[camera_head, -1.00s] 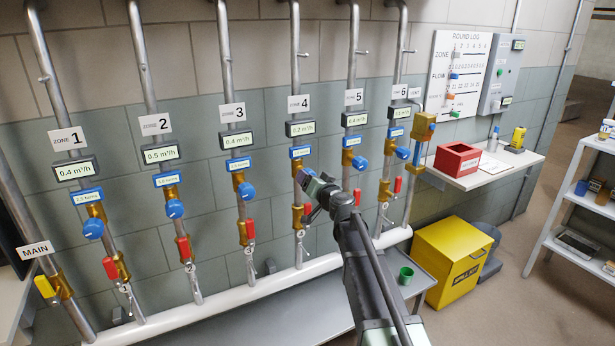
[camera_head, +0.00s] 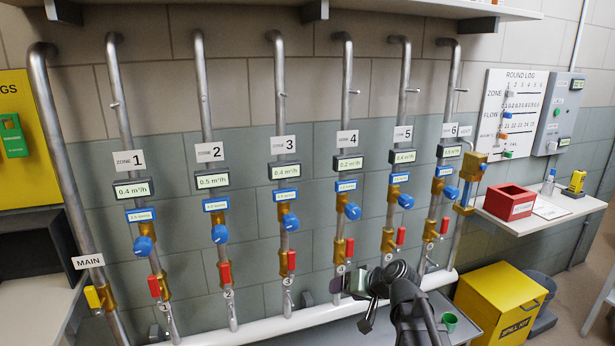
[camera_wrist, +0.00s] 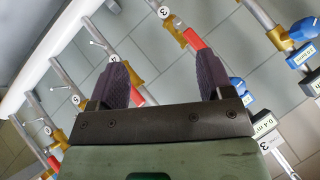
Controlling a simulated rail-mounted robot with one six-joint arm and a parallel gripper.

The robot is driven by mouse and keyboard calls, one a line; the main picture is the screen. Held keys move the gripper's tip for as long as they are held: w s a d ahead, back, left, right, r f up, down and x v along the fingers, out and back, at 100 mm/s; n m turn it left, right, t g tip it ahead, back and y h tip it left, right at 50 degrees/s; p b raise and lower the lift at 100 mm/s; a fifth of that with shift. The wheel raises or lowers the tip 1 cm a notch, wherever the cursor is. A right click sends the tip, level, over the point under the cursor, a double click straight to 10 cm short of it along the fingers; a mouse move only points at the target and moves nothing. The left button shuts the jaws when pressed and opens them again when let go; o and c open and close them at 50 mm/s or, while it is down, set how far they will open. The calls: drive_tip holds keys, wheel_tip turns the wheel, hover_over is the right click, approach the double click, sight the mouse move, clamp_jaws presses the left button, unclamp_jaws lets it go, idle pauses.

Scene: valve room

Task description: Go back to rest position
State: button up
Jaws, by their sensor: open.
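My gripper (camera_head: 352,299) is low in front of the pipes, around the zone 4 and zone 5 lines, in the head view. In the wrist view its two dark fingers (camera_wrist: 163,84) stand wide apart with nothing between them. Pipes with red-handled valves and blue knobs show beyond the fingers. A red valve handle (camera_wrist: 194,39) appears past the right finger, apart from it as far as I can tell. The zone 4 red handle (camera_head: 349,247) is upright above my gripper in the head view.
A white header pipe (camera_head: 310,318) runs along the bottom. A red box (camera_head: 509,202) sits on a wall shelf. A shelf edge (camera_head: 430,8) crosses the top. Room in front of the left pipes is clear.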

drive_tip(key=s+d+f+g+h, duration=0.2)
drive_tip(key=s+f+g+h, duration=0.15)
drive_tip(key=s, duration=0.65)
drive_tip(key=s+d+f+g+h, duration=0.3)
drive_tip(key=s+g+h, duration=0.1)
drive_tip(key=s, duration=0.6)
wheel_tip(320, 180, up, 15)
drive_tip(key=w+p, duration=0.1)
drive_tip(key=p, duration=1.3)
drive_tip(key=shift+a+p, duration=0.3)
drive_tip(key=shift+a, duration=0.1)
